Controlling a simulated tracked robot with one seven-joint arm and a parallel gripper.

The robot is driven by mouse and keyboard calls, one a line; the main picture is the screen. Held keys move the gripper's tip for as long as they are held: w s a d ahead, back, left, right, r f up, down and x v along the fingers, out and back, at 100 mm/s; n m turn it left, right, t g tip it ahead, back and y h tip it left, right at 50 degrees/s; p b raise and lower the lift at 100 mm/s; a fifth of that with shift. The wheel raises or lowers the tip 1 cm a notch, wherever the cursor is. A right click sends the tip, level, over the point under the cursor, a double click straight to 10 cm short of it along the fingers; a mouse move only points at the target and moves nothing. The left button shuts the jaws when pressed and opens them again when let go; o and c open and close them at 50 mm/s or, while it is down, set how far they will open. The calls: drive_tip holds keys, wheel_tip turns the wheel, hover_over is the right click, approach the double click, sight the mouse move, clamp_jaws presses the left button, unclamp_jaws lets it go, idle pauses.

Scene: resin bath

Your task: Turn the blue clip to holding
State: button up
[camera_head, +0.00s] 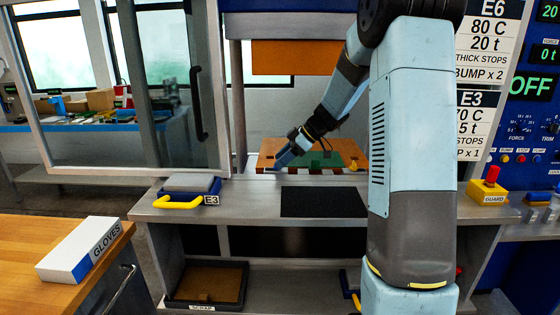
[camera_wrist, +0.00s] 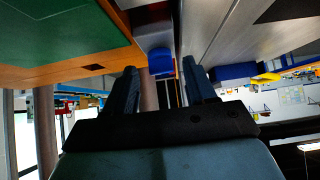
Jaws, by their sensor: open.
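A small blue block (camera_wrist: 160,61), which looks like the blue clip, shows in the wrist view at the edge of the orange plate (camera_wrist: 85,66). It lies beyond and between my fingertips; contact cannot be told. My gripper (camera_wrist: 159,66) is open, with one dark blue finger on each side of the block's line. In the head view my gripper (camera_head: 285,157) reaches down to the left front part of the orange plate (camera_head: 268,149), beside the green sheet (camera_head: 326,160). I cannot make out the clip apart from my fingers there, nor read its setting.
An orange upper block (camera_head: 294,57) hangs above the plate. A glass sliding guard (camera_head: 125,90) stands at the left.

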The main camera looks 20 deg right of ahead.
drive_tip(key=shift+w+a+f, duration=0.1)
drive_tip(key=shift+a+f, duration=0.25)
drive_tip(key=shift+f, duration=0.05)
drive_tip(key=shift+r, duration=0.1)
clamp_jaws()
